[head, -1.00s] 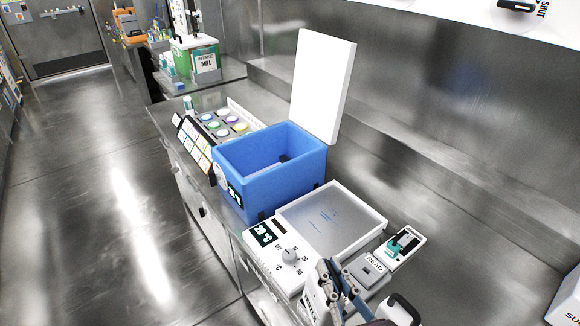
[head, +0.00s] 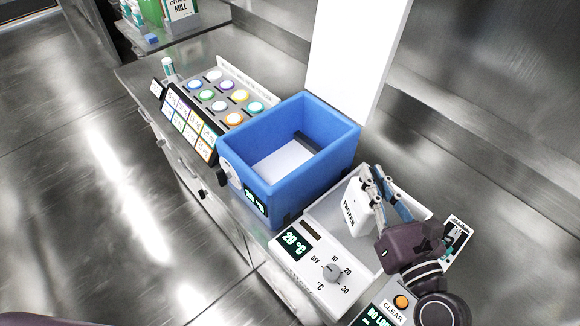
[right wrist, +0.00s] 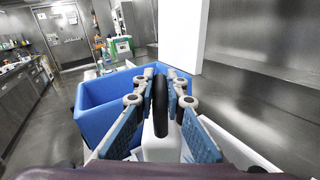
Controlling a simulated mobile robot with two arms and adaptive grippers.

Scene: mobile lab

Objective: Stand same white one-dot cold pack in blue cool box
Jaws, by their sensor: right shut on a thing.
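My right gripper (head: 373,182) is shut on a white cold pack (head: 355,212) marked FROZEN. The pack is upright over the white-rimmed tray of the heater unit, to the right of the cool box. The right wrist view shows the pack's black handle (right wrist: 160,105) between the fingers and its white body (right wrist: 160,146) below. I cannot make out a dot on it. The blue cool box (head: 318,176) is open, with a white surface (head: 283,162) and a dark strip inside. The box also shows in the right wrist view (right wrist: 108,105). My left gripper is not in view.
The tall white lid (head: 350,50) stands open behind the box. A dial unit (head: 330,268) reading 20 °C is in front. A rack of coloured round caps (head: 222,95) is left of the box. A steel wall bounds the bench at the right.

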